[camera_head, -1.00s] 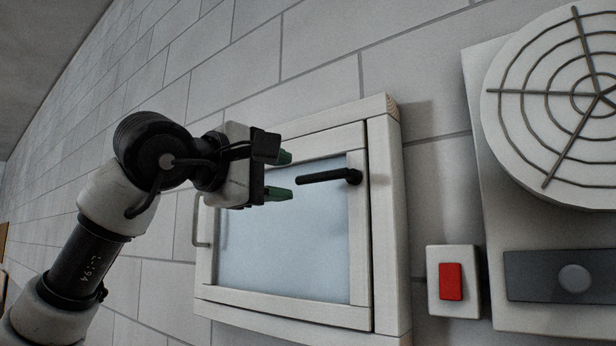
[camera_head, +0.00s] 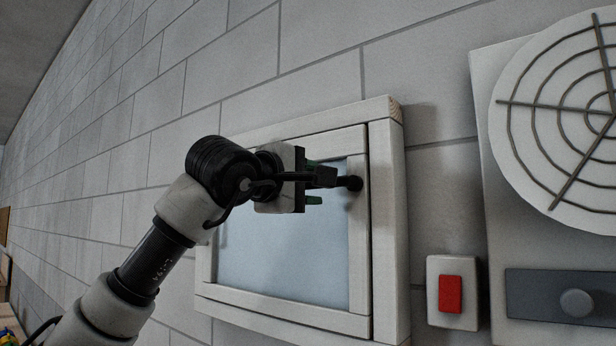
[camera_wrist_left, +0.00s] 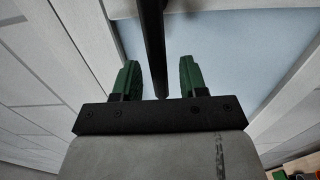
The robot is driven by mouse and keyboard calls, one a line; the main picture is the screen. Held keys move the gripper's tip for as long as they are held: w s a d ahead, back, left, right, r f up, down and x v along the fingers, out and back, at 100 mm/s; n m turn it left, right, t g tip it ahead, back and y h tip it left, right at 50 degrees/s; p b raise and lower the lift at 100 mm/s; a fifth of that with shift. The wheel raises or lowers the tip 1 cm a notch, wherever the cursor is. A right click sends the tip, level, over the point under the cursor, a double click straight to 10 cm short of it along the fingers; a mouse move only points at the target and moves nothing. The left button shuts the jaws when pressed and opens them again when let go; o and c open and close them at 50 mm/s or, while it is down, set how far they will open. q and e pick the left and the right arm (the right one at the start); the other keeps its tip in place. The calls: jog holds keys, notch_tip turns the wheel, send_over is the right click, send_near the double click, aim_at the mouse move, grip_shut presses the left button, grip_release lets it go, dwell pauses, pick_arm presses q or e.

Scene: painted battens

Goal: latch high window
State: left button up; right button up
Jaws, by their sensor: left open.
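The high window has a pale wooden frame (camera_head: 388,240) and a light sash (camera_head: 357,262) with a frosted pane (camera_head: 285,255). A dark gap runs along the sash's right edge. The black latch handle has its pivot (camera_head: 352,183) on the sash's right side and points left, roughly level. My left gripper (camera_head: 315,184) is in front of the pane, with green fingers open above and below the handle's line. In the left wrist view the black handle bar (camera_wrist_left: 152,45) runs between the two open fingers, apart from both. Most of the bar is hidden in the head view.
A red switch (camera_head: 450,294) on a white plate is on the wall right of the window. Farther right is a white unit with a round fan grille (camera_head: 570,100) and a grey panel with a knob (camera_head: 577,303). The block wall (camera_head: 250,80) above the window is clear.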

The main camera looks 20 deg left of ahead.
pick_arm(q)
grip_shut()
